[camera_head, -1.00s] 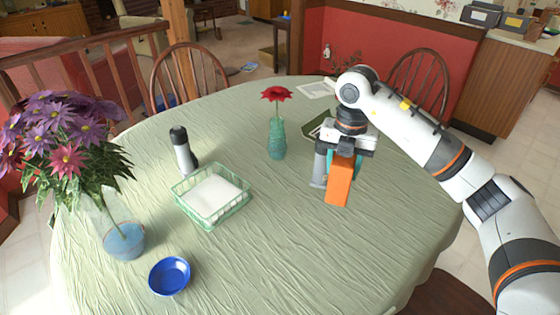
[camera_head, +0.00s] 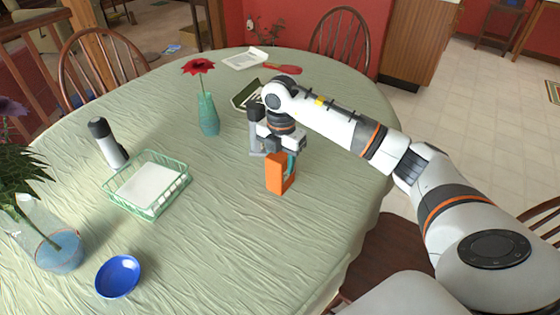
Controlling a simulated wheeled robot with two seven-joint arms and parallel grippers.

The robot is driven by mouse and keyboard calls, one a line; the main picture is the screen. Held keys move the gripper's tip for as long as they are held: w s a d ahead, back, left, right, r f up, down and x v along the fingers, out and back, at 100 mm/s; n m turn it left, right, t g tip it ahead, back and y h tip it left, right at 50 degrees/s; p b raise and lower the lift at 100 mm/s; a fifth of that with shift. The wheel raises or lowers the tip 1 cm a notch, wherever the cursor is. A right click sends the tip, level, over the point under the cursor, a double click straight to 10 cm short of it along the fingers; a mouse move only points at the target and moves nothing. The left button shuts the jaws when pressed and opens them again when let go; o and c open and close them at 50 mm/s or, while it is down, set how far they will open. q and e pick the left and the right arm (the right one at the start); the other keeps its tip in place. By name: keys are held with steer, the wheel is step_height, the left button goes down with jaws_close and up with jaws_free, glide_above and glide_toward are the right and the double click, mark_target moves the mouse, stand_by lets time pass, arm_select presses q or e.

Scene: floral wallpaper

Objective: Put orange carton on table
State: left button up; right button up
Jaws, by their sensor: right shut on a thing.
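The orange carton (camera_head: 276,174) is upright at the right-hand part of the round table, which has a pale green cloth (camera_head: 225,240). My right gripper (camera_head: 281,158) points down and is shut on the carton's upper part. The carton's base is at or very close to the cloth; I cannot tell whether it touches. My left gripper is not in view.
A green basket (camera_head: 183,187) holding something white, a dark-topped bottle (camera_head: 108,145), a teal vase with a red flower (camera_head: 208,114), a blue bowl (camera_head: 118,277) and a glass flower vase (camera_head: 60,252) stand leftward. A dark green tray (camera_head: 245,95) lies behind the gripper. Cloth in front is clear.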

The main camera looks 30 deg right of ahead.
steer(key=shift+f, duration=0.5)
steer(key=shift+f, duration=0.15)
steer(key=o, duration=1.1)
steer(key=shift+c, duration=0.2)
step_height(320, 180, up, 12)
steer(key=shift+r, duration=0.2)
